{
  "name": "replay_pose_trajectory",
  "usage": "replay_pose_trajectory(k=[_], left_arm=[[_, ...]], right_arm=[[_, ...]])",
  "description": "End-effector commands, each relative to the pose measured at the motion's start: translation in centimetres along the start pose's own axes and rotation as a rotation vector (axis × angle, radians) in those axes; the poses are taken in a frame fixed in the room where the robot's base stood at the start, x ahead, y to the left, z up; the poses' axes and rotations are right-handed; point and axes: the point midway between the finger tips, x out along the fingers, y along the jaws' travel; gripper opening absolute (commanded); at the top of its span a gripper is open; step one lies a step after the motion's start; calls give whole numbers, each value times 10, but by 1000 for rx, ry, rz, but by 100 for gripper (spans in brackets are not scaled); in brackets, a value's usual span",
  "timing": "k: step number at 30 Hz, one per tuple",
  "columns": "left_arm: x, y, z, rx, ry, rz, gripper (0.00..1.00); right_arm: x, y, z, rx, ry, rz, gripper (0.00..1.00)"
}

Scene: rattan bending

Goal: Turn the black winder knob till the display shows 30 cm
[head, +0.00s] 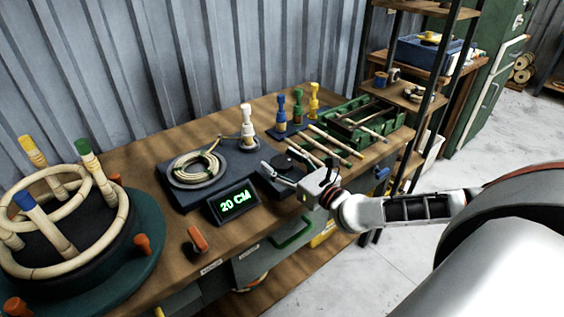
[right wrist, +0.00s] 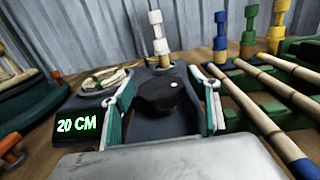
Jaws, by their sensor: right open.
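The black winder knob (right wrist: 158,92) sits on a dark base and lies between the two spread fingers of my right gripper (right wrist: 163,100) in the right wrist view. The fingers are open, one on each side of the knob, and look apart from it. In the head view the knob (head: 282,163) is just beyond my right gripper (head: 284,171). The display (head: 233,200) reads 20 CM in green; it also shows in the right wrist view (right wrist: 77,125). A coil of rattan (head: 196,167) lies on the winder left of the knob. My left gripper is not in view.
A round bending jig (head: 70,240) with pegs fills the left of the bench. An orange clamp (head: 197,240) lies near the front edge. Several capped pegs (head: 281,112) stand behind.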

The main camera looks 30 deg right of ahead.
Motion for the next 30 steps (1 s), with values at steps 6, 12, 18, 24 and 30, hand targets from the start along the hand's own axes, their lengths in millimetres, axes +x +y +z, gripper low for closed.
replay_pose_trajectory(k=[6, 12, 18, 24, 30], left_arm=[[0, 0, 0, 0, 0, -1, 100], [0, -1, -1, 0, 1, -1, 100], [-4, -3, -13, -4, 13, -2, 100], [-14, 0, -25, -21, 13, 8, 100], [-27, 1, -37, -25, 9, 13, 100]], right_arm=[[0, 0, 0, 0, 0, 0, 24], [0, 0, 0, 1, -1, -2, 21], [0, 1, 4, 3, -3, -39, 21], [0, 2, 6, 7, -1, -144, 21], [0, 2, 4, 11, 2, -304, 21]])
